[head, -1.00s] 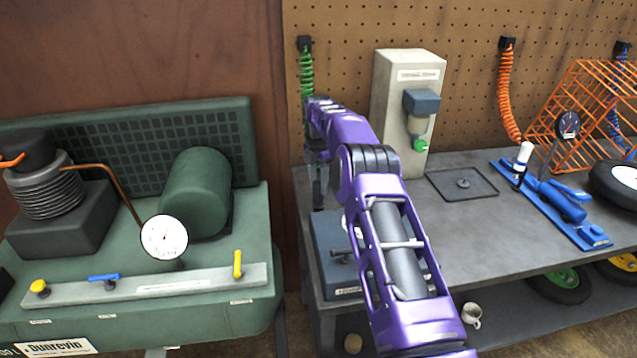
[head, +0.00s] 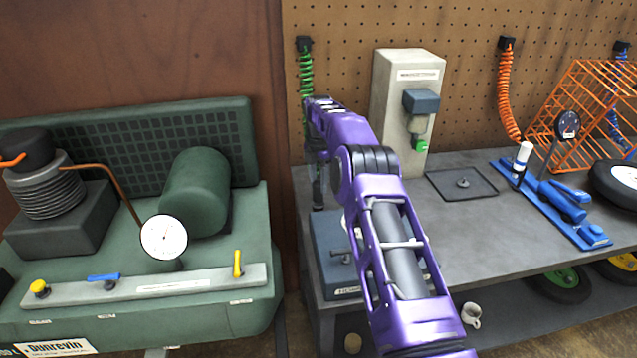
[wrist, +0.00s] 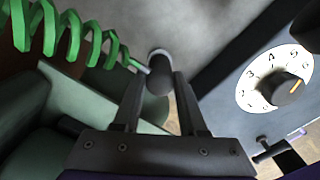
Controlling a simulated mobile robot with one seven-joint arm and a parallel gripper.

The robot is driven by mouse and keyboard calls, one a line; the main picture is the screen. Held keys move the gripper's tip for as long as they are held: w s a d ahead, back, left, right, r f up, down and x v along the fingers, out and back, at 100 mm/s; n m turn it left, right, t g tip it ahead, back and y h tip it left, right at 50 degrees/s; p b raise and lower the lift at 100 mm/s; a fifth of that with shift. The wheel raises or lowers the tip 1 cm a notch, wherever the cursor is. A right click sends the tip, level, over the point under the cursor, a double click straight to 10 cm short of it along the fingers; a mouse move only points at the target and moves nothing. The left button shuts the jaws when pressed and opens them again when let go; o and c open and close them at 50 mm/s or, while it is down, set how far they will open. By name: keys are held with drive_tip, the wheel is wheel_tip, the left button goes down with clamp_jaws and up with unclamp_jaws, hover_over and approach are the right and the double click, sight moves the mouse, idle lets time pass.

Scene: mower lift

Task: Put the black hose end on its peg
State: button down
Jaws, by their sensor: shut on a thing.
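In the wrist view my gripper (wrist: 160,82) is shut on the black hose end (wrist: 158,62), a short dark cylinder with a pale rim. A green coiled hose (wrist: 72,32) runs into it from the upper left. In the head view the green coil (head: 306,75) hangs from a bracket on the pegboard and passes behind my purple arm. There my gripper (head: 317,188) points down at the bench's left edge, and the hose end cannot be made out. A small peg-like stub (head: 341,257) shows on the blue-grey box; I cannot tell whether it is the hose's peg.
The blue-grey box (head: 329,236) stands close right of my gripper; its numbered dial (wrist: 274,78) shows in the wrist view. A green compressor (head: 215,262) stands left. A pale tower (head: 389,112) and a blue tool rail (head: 535,200) occupy the bench (head: 440,225).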

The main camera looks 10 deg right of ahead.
drive_tip(key=shift+f, duration=0.55)
drive_tip(key=c, duration=0.7)
unclamp_jaws()
drive_tip(key=shift+c, duration=0.2)
